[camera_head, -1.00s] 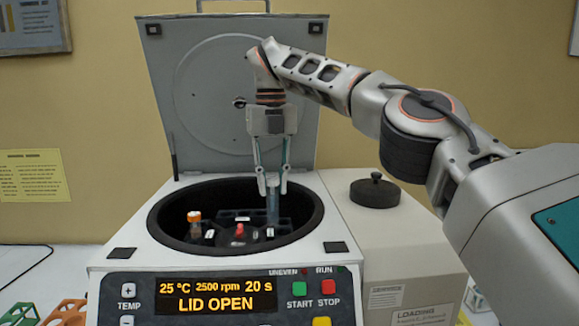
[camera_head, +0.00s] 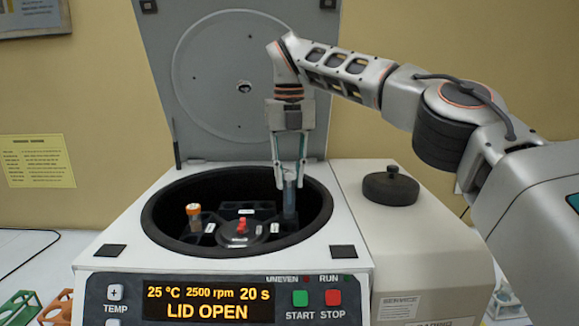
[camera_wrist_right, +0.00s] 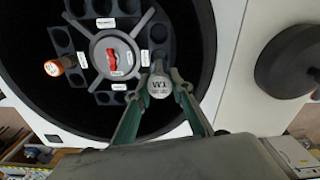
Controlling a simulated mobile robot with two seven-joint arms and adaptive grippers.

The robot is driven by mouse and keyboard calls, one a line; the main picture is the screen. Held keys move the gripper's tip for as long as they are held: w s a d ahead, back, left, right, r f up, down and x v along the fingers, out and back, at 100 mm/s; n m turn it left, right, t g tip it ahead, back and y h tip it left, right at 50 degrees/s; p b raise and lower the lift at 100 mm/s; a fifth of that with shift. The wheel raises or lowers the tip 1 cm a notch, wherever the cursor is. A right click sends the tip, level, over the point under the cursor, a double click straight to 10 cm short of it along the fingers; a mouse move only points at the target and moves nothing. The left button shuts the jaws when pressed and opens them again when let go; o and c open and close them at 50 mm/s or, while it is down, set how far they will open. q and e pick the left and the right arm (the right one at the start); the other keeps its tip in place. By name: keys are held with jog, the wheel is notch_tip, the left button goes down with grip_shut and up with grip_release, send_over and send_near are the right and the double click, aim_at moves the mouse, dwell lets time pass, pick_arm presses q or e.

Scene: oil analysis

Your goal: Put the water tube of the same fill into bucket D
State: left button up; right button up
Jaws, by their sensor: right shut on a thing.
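My right gripper (camera_head: 290,180) is shut on a slim blue-grey tube (camera_head: 290,203) and holds it upright over the right side of the centrifuge bowl. In the right wrist view the gripper's fingers (camera_wrist_right: 168,78) close around the tube's pale round top (camera_wrist_right: 160,87). The rotor (camera_head: 241,229) has a red knob and several dark buckets with small white labels. The labels are too small to read, so I cannot tell which is bucket D. The tube's lower end is beside the right-hand bucket (camera_wrist_right: 158,46); I cannot tell whether it is in a hole. My left gripper is not in view.
An orange-capped tube (camera_head: 193,212) stands in the left bucket. The centrifuge lid (camera_head: 235,85) is open behind the arm, and the display (camera_head: 208,301) reads LID OPEN. A black-knobbed lid (camera_head: 390,187) is on the right. Colored racks (camera_head: 20,308) are at lower left.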

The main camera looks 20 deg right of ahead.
aim_at(289, 217)
jog(key=shift+f+b, duration=0.4)
jog(key=shift+f, duration=3.6)
jog(key=o, duration=1.1)
